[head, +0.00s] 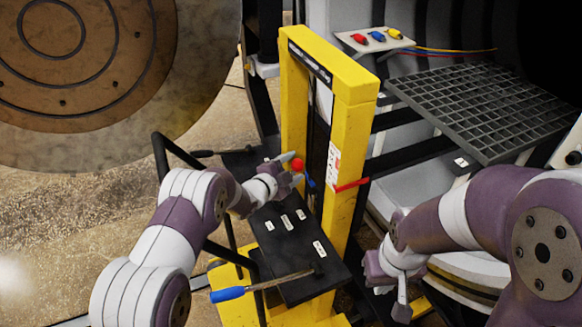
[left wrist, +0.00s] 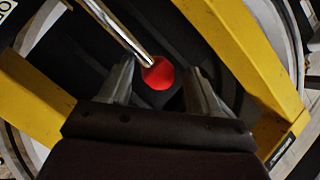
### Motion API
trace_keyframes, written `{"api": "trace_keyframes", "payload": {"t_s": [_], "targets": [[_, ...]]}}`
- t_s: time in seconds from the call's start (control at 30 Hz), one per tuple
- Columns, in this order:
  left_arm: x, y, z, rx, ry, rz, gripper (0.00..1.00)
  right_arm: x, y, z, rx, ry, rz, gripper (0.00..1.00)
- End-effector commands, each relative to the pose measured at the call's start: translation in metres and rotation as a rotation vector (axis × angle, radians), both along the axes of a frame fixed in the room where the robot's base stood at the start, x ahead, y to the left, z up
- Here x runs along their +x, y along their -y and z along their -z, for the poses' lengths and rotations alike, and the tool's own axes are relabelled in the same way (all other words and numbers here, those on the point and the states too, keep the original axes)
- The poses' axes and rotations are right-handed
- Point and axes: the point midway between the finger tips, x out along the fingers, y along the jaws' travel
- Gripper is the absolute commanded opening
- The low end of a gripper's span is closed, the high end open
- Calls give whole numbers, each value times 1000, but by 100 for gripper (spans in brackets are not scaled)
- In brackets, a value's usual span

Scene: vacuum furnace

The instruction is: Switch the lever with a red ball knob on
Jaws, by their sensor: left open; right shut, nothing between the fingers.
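The lever's red ball knob (head: 297,164) shows by the yellow frame, near the middle of the head view. In the left wrist view the red ball (left wrist: 158,74) sits on the end of a shiny metal rod (left wrist: 118,28). My left gripper (head: 291,168) is open at the knob. In the left wrist view the ball appears between its two fingertips (left wrist: 160,78), with a visible gap to the right finger; contact with the left finger is unclear. My right gripper (head: 398,300) is shut and empty, low and to the right, away from the lever.
The yellow frame (head: 345,88) stands just behind the knob. A red handle (head: 351,185) sticks out from it. A blue-handled lever (head: 228,294) lies low over a black labelled plate (head: 300,290). A grid shelf (head: 485,105) and a panel with coloured connectors (head: 348,40) are at right.

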Motion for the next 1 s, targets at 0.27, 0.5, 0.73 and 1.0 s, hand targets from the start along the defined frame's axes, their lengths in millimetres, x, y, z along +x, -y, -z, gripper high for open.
{"api": "trace_keyframes", "payload": {"t_s": [0.27,0.5,0.73,1.0], "targets": [[0,0,0,0,0,0,21,0,0,0,0,0,0,0],[-1,-5,5,-23,8,-3,0,0,0,10,0,0,0,0],[-15,-39,5,-224,92,-6,0,0,0,57,0,-1,0,0],[-22,-52,-2,-226,87,-5,0,0,0,54,0,0,0,0]]}}
